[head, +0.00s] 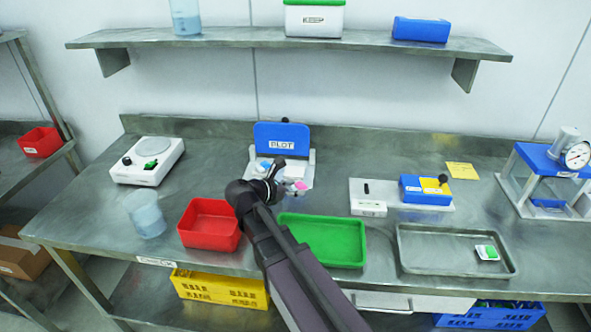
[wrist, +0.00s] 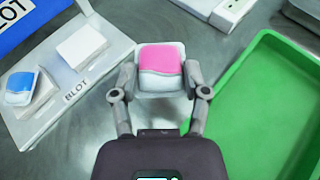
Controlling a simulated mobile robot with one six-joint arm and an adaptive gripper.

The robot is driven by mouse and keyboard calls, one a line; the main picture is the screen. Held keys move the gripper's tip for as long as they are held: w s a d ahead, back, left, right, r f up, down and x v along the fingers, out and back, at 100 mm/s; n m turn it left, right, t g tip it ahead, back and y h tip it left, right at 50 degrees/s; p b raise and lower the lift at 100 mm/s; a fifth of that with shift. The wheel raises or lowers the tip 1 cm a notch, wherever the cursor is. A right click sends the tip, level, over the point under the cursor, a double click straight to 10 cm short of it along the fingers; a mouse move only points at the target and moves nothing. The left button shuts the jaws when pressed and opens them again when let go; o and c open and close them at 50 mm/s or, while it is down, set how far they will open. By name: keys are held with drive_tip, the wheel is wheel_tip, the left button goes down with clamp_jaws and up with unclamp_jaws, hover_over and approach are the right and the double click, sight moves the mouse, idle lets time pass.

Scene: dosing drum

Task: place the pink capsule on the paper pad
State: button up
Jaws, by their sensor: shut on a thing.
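The pink capsule (wrist: 160,58), pink above and white below, is between the fingertips of my gripper (wrist: 160,77) in the wrist view. My gripper is shut on its two sides. In the head view the pink capsule (head: 301,186) shows as a small patch beside my gripper (head: 285,179), in front of the blotting stand. The white paper pad (wrist: 82,46) lies on the stand's pale base, left of the capsule in the wrist view, and looks empty. A blue-and-white capsule (wrist: 20,86) sits on a block farther left. Capsule height above the surface is unclear.
The blue panel (head: 282,138) stands upright behind the pad. A green tray (head: 330,262) lies to the right and a red tray (head: 200,243) to the left. A clear beaker (head: 146,218) and a white scale (head: 134,174) stand at the left.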

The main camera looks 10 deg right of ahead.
drive_tip(key=shift+w, duration=0.1)
idle(0.4)
drive_tip(key=b, duration=0.1)
approach(301, 168)
drive_tip(key=d, duration=0.1)
drive_tip(key=d+r, duration=0.2)
drive_tip(key=d, duration=0.1)
drive_tip(key=shift+w+r, duration=0.1)
drive_tip(key=shift+w, duration=0.25)
drive_tip(key=shift+w, duration=0.55)
drive_tip(key=shift+w+f+b, duration=0.15)
drive_tip(key=shift+f+b, duration=0.25)
drive_tip(key=shift+b, duration=0.2)
wheel_tip(301, 168, down, 3)
drive_tip(key=b, duration=0.3)
drive_tip(key=shift+f, duration=0.1)
drive_tip(key=o, duration=0.9)
